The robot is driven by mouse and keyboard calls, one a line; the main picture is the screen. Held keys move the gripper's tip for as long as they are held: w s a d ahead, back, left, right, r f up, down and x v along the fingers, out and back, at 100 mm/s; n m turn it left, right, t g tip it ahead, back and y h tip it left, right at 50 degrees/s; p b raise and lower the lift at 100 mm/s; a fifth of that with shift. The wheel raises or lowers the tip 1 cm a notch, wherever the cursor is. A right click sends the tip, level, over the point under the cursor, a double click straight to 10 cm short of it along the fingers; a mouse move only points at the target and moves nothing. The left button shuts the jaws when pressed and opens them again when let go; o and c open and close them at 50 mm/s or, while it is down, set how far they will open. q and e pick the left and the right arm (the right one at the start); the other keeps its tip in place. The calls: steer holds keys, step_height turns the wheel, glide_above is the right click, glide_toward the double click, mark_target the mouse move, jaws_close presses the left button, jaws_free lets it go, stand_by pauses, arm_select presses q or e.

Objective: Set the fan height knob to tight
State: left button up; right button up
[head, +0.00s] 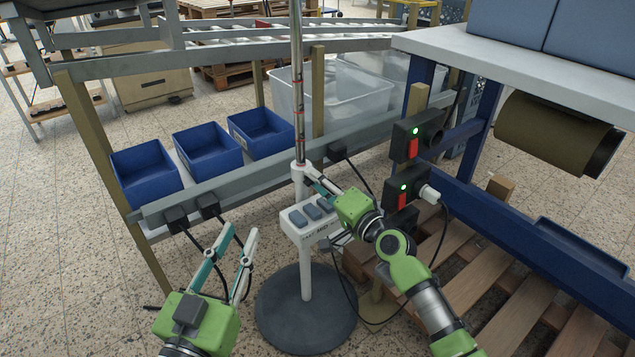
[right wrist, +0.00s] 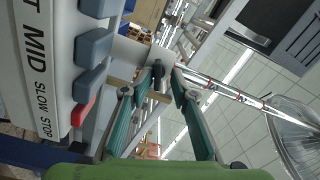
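The fan's upright pole (head: 298,100) stands on a round dark base (head: 305,310). A white control box (head: 308,222) with grey-blue buttons is on the pole. The dark fan height knob (right wrist: 158,73) shows at the white collar in the right wrist view; its setting cannot be read. My right gripper (head: 312,174) reaches the collar (head: 299,172) just above the control box. In the right wrist view, its fingertips (right wrist: 164,77) lie close on either side of the knob; contact on both sides is unclear. My left gripper (head: 235,238) is open and empty, left of the pole.
Blue bins (head: 205,150) stand on a rack left of the pole. Black socket boxes with red switches (head: 410,148) are on the right, with a plug and cable. A wooden pallet (head: 475,275) lies at lower right. A workbench (head: 530,75) stands beyond.

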steer(key=shift+w, duration=0.1)
steer(key=shift+d, duration=0.15)
steer(key=shift+s+d+f, duration=0.1)
steer(key=shift+s+d, duration=0.05)
steer(key=shift+s, duration=0.2)
steer(key=v, duration=1.1)
steer(key=shift+s, duration=0.15)
